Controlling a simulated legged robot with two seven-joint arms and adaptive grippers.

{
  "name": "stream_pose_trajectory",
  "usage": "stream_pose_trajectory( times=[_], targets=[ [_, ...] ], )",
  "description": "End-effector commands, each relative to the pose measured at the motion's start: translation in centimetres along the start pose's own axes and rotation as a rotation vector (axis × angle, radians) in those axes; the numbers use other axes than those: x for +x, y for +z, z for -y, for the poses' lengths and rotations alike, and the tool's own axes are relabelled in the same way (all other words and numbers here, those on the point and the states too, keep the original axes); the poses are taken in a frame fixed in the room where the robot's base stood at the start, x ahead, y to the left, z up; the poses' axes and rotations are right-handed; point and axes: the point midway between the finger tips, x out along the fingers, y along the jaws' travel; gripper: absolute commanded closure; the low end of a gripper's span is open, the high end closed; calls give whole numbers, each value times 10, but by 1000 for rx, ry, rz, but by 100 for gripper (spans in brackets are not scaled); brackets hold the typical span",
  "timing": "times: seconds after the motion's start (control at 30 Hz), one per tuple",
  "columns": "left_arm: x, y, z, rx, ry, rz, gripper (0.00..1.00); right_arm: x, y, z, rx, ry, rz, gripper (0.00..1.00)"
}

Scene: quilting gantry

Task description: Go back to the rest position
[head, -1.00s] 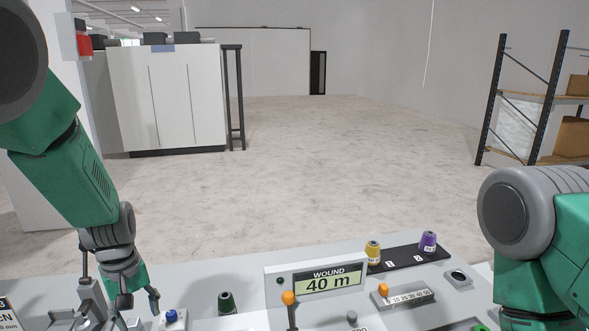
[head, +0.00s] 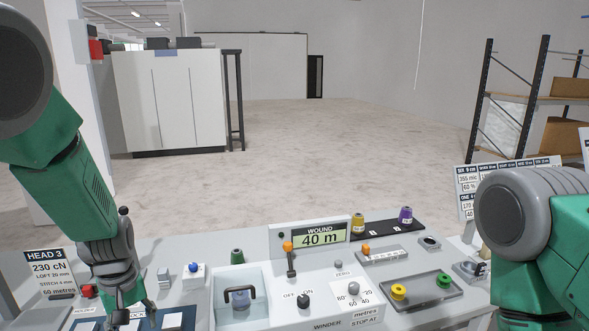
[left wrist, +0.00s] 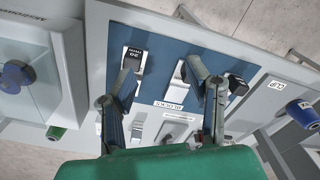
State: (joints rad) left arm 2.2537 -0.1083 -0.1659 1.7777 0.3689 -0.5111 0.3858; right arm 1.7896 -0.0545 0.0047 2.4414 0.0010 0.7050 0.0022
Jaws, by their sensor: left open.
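My left gripper (head: 132,312) hangs over the left part of the pale console (head: 250,258), its fingers at the lower edge of the head view. In the left wrist view its two fingers (left wrist: 163,72) stand apart with nothing held between them. They are above a blue panel (left wrist: 150,30) that carries a dark block marked 20 (left wrist: 134,57) and another dark-topped block (left wrist: 237,85). I cannot tell whether the fingers touch anything. My right arm shows at the right edge of the head view, but its gripper is out of view.
A HEAD 3 card (head: 48,270) stands at the left. A display (head: 320,236) reads 40 m, beside an orange-knobbed lever (head: 290,258). A clear-lidded bin (head: 263,280), a tray (head: 420,289) with yellow and green spools and a dark cone strip (head: 384,232) lie rightward. Open floor lies beyond.

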Motion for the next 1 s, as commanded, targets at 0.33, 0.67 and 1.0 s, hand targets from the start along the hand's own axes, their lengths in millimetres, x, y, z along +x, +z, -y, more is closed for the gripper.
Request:
stream_pose_trajectory(
  times=[0.33, 0.67, 1.0],
  targets=[
    [83, 29, 34, 112, -49, -27, 56, 30, 1, 0, 0, 0, -1, 60],
    [224, 109, 100, 387, -95, -45, 56, 90, 5, 1, 0, 0, 0, 60],
    [320, 236, 163, 749, 7, -38, 56, 156, 8, 1, 0, 0, 0, 60]
  ],
)
